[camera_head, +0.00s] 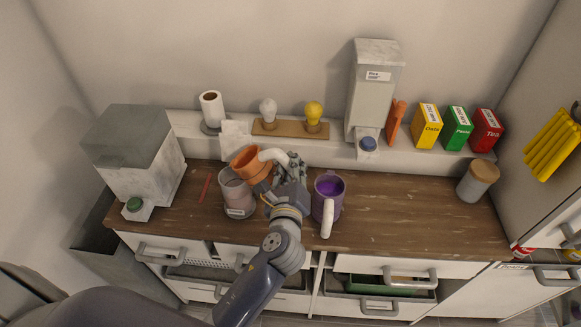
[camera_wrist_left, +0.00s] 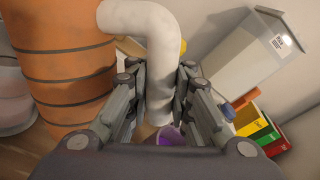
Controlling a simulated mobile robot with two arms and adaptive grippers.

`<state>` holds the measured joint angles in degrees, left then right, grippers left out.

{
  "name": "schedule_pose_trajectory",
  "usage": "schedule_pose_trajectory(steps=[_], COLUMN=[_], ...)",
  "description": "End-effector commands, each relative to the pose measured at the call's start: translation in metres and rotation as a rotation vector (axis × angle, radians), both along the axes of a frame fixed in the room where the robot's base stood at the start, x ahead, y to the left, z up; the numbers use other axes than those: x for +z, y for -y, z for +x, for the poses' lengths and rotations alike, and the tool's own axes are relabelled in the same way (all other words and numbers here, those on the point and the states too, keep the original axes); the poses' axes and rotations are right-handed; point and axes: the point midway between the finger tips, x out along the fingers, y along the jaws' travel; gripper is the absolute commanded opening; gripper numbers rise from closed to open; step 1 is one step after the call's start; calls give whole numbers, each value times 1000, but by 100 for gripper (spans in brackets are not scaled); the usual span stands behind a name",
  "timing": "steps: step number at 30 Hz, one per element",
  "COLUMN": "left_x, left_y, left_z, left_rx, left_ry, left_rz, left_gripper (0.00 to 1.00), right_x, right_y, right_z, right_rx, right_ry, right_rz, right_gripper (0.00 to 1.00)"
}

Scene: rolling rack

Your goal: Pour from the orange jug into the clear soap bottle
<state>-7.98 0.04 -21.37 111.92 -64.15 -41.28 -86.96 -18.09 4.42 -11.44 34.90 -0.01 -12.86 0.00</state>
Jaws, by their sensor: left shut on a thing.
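The orange jug (camera_head: 250,167) with its white handle (camera_head: 272,154) is above the counter, at the upper rim of the clear soap bottle (camera_head: 237,197). My left gripper (camera_head: 288,166) is shut on the jug's white handle. In the left wrist view the handle (camera_wrist_left: 155,50) runs between the fingers (camera_wrist_left: 160,95), and the ribbed orange body (camera_wrist_left: 60,60) fills the left side. The clear bottle (camera_wrist_left: 12,95) shows at the left edge there. The bottle stands upright on the counter with a pale pinkish content and a label; the jug hides part of its mouth. My right gripper is not in view.
A purple jug (camera_head: 323,207) stands on the wooden counter (camera_head: 415,210) just right of my left gripper. A lidded jar (camera_head: 474,186) is at the right end. A shelf behind holds bulbs, a dispenser (camera_head: 372,95) and coloured boxes. The counter is clear between the purple jug and jar.

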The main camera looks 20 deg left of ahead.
Motion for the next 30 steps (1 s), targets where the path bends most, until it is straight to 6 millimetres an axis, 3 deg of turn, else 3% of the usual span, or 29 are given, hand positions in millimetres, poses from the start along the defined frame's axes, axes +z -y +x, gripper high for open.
schedule_pose_trajectory(steps=[1,9,30], left_x=[-6,0,-7], left_y=[-3,-2,-2], left_z=[0,0,0], left_rx=[3,0,0], left_ry=[12,10,9], left_rz=[-74,-66,-63], left_gripper=[0,0,0], right_x=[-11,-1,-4], right_y=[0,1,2], right_z=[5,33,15], right_rx=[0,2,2], right_ry=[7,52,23], right_rz=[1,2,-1], right_gripper=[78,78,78])
